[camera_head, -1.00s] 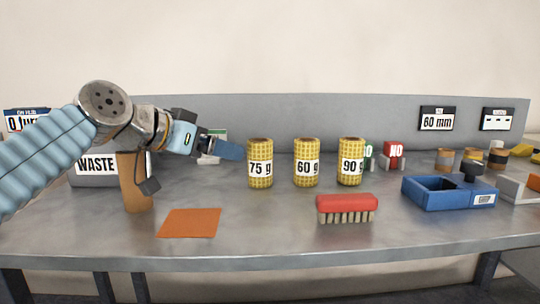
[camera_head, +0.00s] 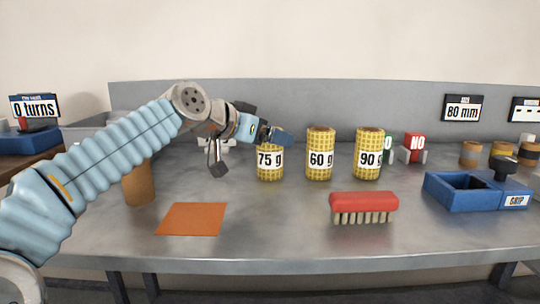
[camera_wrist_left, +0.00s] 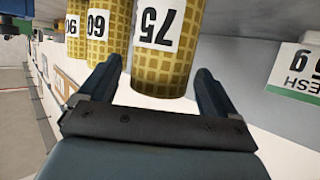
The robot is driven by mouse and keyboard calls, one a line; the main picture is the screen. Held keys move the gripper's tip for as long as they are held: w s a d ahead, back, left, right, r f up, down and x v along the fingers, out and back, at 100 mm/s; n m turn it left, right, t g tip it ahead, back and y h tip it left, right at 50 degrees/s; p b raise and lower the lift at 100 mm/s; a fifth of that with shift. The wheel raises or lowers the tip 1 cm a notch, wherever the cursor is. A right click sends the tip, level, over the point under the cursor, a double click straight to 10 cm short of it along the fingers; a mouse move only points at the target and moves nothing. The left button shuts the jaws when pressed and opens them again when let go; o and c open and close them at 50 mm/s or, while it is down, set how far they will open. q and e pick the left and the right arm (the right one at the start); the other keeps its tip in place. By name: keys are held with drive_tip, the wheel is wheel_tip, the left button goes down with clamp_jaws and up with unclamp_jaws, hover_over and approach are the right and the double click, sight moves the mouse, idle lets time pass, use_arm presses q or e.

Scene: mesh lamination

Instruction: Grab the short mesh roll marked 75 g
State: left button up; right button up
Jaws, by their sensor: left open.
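The short mesh roll marked 75 g (camera_head: 270,174) is a yellow woven cylinder standing upright on the bench, leftmost of three rolls. My left gripper (camera_head: 278,137) is at its top and hides its upper part in the head view. In the left wrist view, the 75 g roll (camera_wrist_left: 170,42) shows between and just beyond the two open fingers of the gripper (camera_wrist_left: 158,70). I cannot tell whether a finger touches it. My right gripper is out of view.
The 60 g roll (camera_head: 320,168) and 90 g roll (camera_head: 368,168) stand close to the right. A red brush (camera_head: 363,203), an orange sheet (camera_head: 192,218) and a blue fixture (camera_head: 455,196) lie nearer the front. A brown cylinder (camera_head: 139,186) stands left. The bench's front middle is clear.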

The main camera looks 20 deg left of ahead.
use_arm(q)
drive_tip(key=x, duration=0.2)
drive_tip(key=shift+w+d, duration=0.2)
drive_tip(key=shift+w, duration=0.15)
drive_tip(key=c, duration=1.3)
